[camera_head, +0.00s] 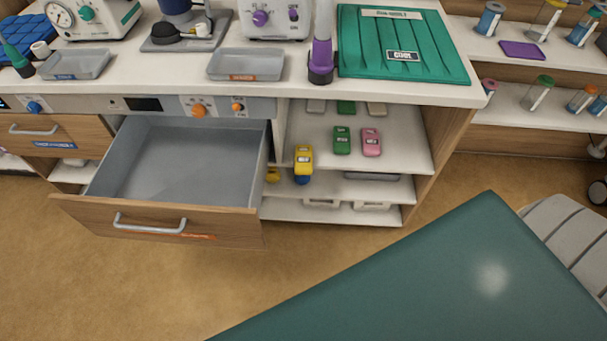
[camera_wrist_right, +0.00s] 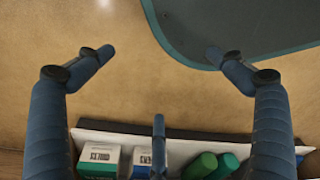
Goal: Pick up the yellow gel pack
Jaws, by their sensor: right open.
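The yellow gel pack (camera_head: 303,157) is at the left front of the upper open shelf (camera_head: 400,158), beside the open drawer. It reaches the shelf's front edge. A green pack (camera_head: 342,140) and a pink pack (camera_head: 371,142) lie to its right on the same shelf. My right gripper (camera_wrist_right: 160,56) shows only in the right wrist view, with its fingers spread wide and nothing between them. The yellow gel pack is not seen in that view. My left gripper is not in view.
The pulled-out empty drawer (camera_head: 113,178) stands just left of the shelves. A dark green padded surface (camera_head: 440,270) fills the lower right. The wrist view shows white boxes (camera_wrist_right: 100,160) and green cylinders (camera_wrist_right: 200,166) below the fingers. Brown floor lies clear before the shelves.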

